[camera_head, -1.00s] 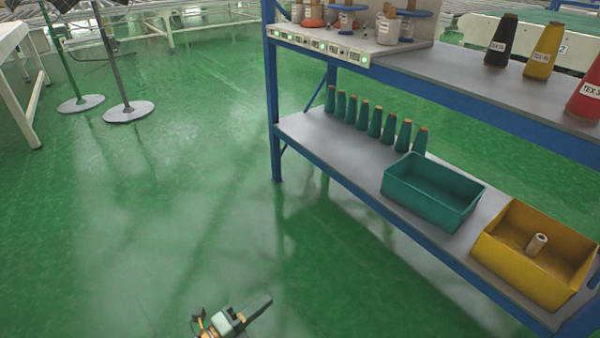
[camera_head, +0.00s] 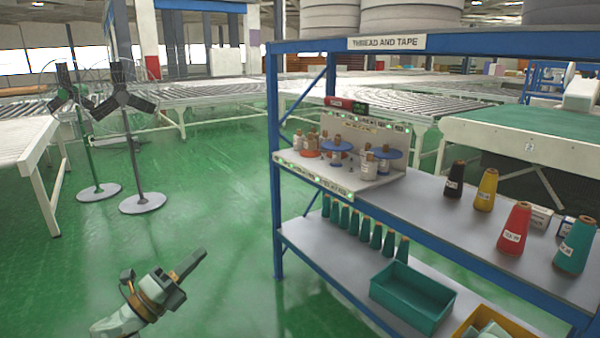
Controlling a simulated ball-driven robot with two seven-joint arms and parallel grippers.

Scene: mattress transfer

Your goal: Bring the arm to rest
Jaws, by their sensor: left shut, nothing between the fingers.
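My left gripper (camera_head: 190,267) shows at the lower left of the head view, on the end of my left arm. It is shut, with nothing between its fingers. It hangs over the green floor, to the left of the blue-framed shelf rack (camera_head: 275,160) and apart from it. My right gripper is not in view.
The rack carries thread cones, including a red cone (camera_head: 514,228), and a white spool holder (camera_head: 385,188). A teal bin (camera_head: 412,297) and a yellow bin (camera_head: 465,330) sit on the lower shelf. Two stands (camera_head: 143,204) and a white table (camera_head: 25,150) are at left. The floor (camera_head: 200,210) between is clear.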

